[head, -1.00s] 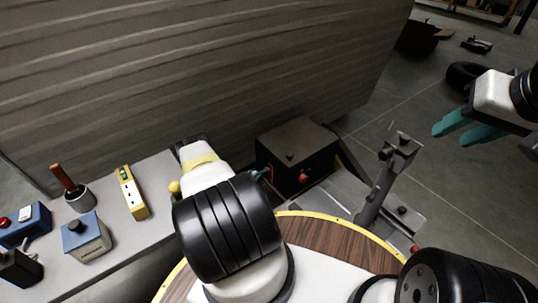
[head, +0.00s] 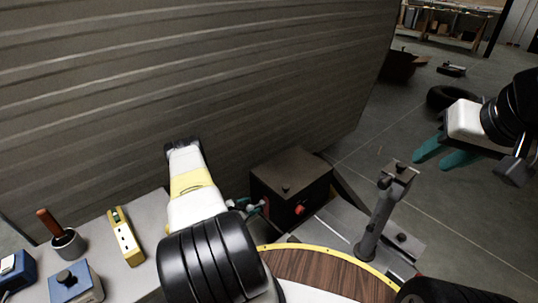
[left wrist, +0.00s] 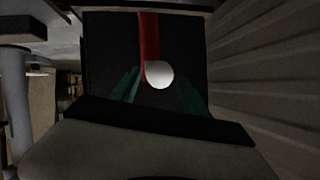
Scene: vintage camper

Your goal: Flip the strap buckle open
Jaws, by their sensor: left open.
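A dark box (head: 292,181) with a red knob (head: 299,210) on its front stands against the ribbed wall in the head view. In the left wrist view, a red bar (left wrist: 149,35) with a white round end (left wrist: 159,75) stands out against a dark panel (left wrist: 108,45). I cannot make out a strap buckle for certain. My left gripper (head: 256,207) is just left of the box, mostly hidden by my arm. In the left wrist view its teal fingers (left wrist: 161,92) are apart, with the white end between them in the picture; contact is unclear. My right gripper (head: 443,154) is open and empty at the right.
A grey bench at the left holds a yellow power strip (head: 126,237), a cup with a brown handle (head: 66,241) and a blue box (head: 74,283). A grey post (head: 380,215) stands right of the dark box. A round wooden top (head: 325,270) is in front.

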